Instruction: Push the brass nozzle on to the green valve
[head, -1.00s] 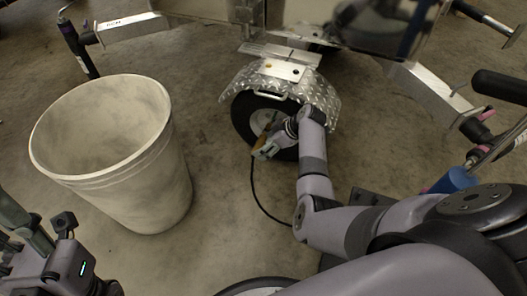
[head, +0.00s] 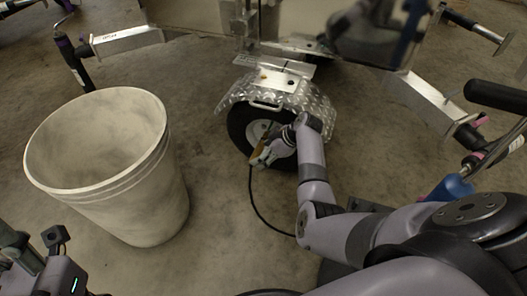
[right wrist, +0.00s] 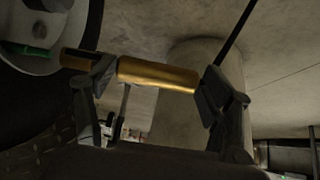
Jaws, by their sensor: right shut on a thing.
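The brass nozzle (right wrist: 157,75) lies between the two fingers of my right gripper (right wrist: 150,80), which is shut on it. Its narrower end sticks out past the left finger toward the wheel. The green valve (right wrist: 28,49) shows at the upper left of the right wrist view, on the pale wheel hub, apart from the nozzle's tip. In the head view my right gripper (head: 262,155) is in front of the lower part of the wheel (head: 240,125), and the valve cannot be made out there. My left gripper (head: 22,250) is partly in view at the lower left; its fingers are unclear.
A diamond-plate fender (head: 285,92) covers the top of the wheel. A large whitish bucket (head: 150,200) stands to the left on the concrete floor. A black hose (head: 258,205) trails below my right gripper. Open floor lies between bucket and wheel.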

